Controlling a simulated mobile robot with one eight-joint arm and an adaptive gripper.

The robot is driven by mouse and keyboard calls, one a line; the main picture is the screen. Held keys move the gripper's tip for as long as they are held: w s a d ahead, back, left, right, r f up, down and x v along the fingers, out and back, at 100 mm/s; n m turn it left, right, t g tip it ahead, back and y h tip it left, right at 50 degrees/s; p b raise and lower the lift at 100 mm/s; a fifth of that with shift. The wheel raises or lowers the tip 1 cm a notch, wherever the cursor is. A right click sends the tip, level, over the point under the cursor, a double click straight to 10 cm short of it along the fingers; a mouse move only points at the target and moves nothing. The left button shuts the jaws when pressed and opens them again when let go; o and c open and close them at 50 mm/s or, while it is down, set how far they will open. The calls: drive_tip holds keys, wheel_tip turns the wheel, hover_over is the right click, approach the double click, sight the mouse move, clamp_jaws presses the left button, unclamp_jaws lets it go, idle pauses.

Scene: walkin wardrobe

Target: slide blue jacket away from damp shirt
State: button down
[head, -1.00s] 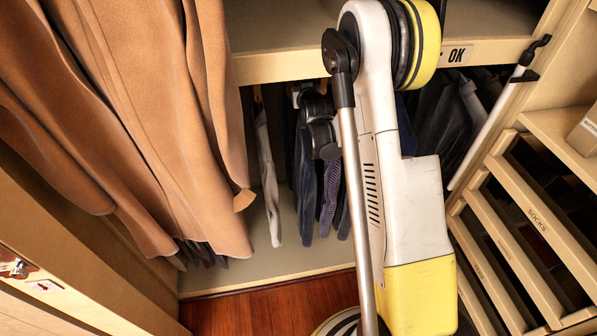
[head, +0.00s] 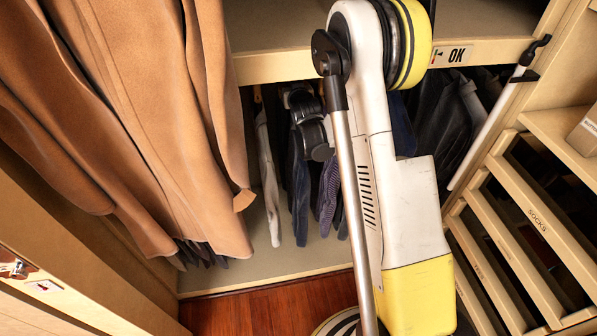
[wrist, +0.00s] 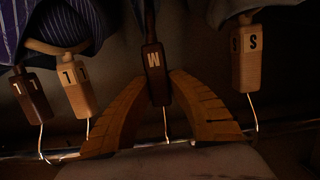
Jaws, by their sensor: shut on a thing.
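A dark blue garment, which looks like the blue jacket (head: 300,192), hangs under the shelf in the head view, between a pale grey garment (head: 268,175) on its left and a purple striped shirt (head: 328,188) on its right. I cannot tell which one is damp. In the wrist view my gripper (wrist: 162,78) has its two brown fingers closed around a dark hanger block marked M (wrist: 154,72), with dark cloth by it. A block marked S (wrist: 246,58) with pale cloth is to the right. The gripper's fingertips are not clear in the head view.
The hangers hook on a metal rail (wrist: 60,154). Blocks marked L (wrist: 77,84) with striped cloth sit left in the wrist view. Brown coats (head: 150,120) hang at left, dark clothes (head: 445,115) right of my arm. A shelf edge (head: 285,66) runs above.

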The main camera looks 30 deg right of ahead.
drive_tip(key=shift+w+a, duration=0.2)
drive_tip(key=shift+a, duration=0.5)
drive_tip(key=shift+w+a, duration=0.2)
drive_tip(key=shift+a, duration=0.45)
